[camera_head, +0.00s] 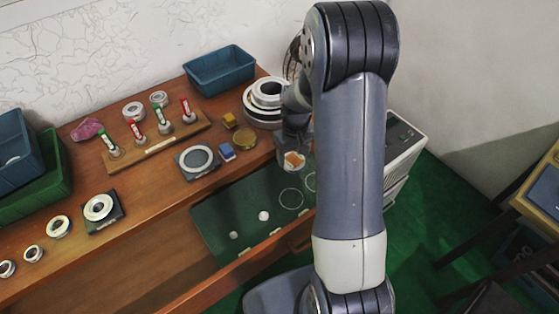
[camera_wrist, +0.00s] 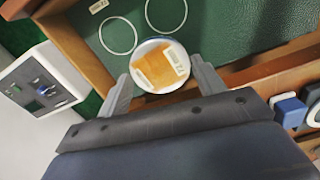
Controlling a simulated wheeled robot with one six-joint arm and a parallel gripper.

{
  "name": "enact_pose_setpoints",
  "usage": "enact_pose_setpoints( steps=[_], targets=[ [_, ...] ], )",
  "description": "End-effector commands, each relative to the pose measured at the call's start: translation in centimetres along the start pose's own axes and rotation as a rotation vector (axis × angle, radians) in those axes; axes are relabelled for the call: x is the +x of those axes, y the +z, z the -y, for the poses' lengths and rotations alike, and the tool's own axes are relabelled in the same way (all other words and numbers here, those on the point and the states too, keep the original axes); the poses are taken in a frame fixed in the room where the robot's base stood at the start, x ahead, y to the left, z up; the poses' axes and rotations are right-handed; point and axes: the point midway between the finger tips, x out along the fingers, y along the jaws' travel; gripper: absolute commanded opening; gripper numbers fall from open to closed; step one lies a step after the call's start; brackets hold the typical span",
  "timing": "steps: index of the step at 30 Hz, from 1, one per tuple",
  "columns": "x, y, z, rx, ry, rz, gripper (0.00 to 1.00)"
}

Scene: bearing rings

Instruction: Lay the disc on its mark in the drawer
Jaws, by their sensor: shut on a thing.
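The disc (camera_wrist: 160,66) is white with an orange patch and a small pale label on its face. My gripper (camera_wrist: 161,82) is shut on it, one finger at each side. In the head view the disc (camera_head: 294,161) hangs below my gripper (camera_head: 293,148) near the right end of the open drawer. The green-lined drawer (camera_head: 225,207) has two white ring outlines: one (camera_head: 291,198) is clear, the other (camera_head: 310,181) is partly hidden by my arm. In the wrist view both outlines, one at left (camera_wrist: 118,36) and one at right (camera_wrist: 166,15), lie just beyond the disc.
Two small white round pieces (camera_head: 263,215) sit in the drawer. On the bench are a grey square with a ring (camera_head: 198,159), a blue block (camera_head: 227,152), a peg rack (camera_head: 155,145), stacked rings (camera_head: 264,100) and blue bins (camera_head: 219,70). A white cabinet (camera_head: 405,140) stands at right.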

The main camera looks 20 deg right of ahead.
Motion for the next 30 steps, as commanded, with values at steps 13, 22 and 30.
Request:
enact_pose_setpoints(
  steps=[13,22,30],
  targets=[
    [7.1,2.0,-6.7,-0.236,0.000,0.000,0.37],
    [8.9,2.4,-7.7,-0.281,0.000,0.000,0.37],
    [11.6,2.4,-7.7,-0.281,0.000,0.000,0.37]
  ],
)
